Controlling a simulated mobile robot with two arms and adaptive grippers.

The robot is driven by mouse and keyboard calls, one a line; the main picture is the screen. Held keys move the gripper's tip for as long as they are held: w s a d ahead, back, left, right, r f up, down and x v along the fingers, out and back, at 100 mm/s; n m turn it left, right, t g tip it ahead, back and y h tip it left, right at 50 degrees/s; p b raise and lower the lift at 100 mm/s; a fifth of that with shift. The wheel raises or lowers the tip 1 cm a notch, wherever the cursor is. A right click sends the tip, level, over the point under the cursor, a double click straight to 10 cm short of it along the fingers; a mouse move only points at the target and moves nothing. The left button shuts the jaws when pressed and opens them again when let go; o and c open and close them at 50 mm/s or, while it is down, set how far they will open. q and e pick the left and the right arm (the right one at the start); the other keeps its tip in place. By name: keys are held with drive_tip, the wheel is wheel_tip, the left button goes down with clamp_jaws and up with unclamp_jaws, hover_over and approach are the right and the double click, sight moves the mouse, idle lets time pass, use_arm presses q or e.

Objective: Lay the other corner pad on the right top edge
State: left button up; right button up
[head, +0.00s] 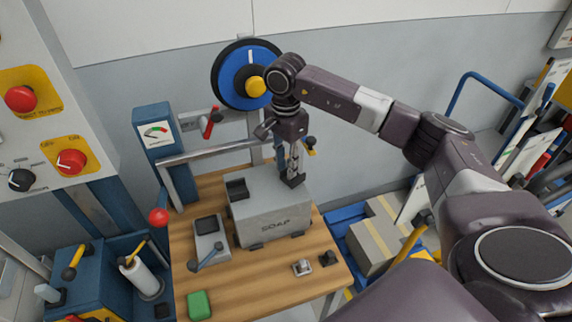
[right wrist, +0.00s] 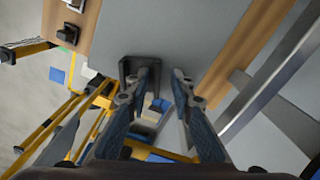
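My right gripper (head: 294,172) is just above that pad, pointing down. In the right wrist view its fingers (right wrist: 161,73) stand apart with a gap between them; the left finger overlaps the pad, and whether they touch is unclear. My left gripper is not in view.
A grey device with a lever (head: 209,240) stands left of the box. A green block (head: 199,304) and two small fittings (head: 302,268) lie at the table's front. A metal rail (head: 215,151) runs behind. A carton (head: 377,240) is right of the table.

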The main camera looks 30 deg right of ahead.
drive_tip(key=shift+r, duration=0.3)
wheel_tip(320, 180, up, 12)
drive_tip(key=b, duration=0.3)
drive_tip(key=shift+f, duration=0.15)
idle(0.4)
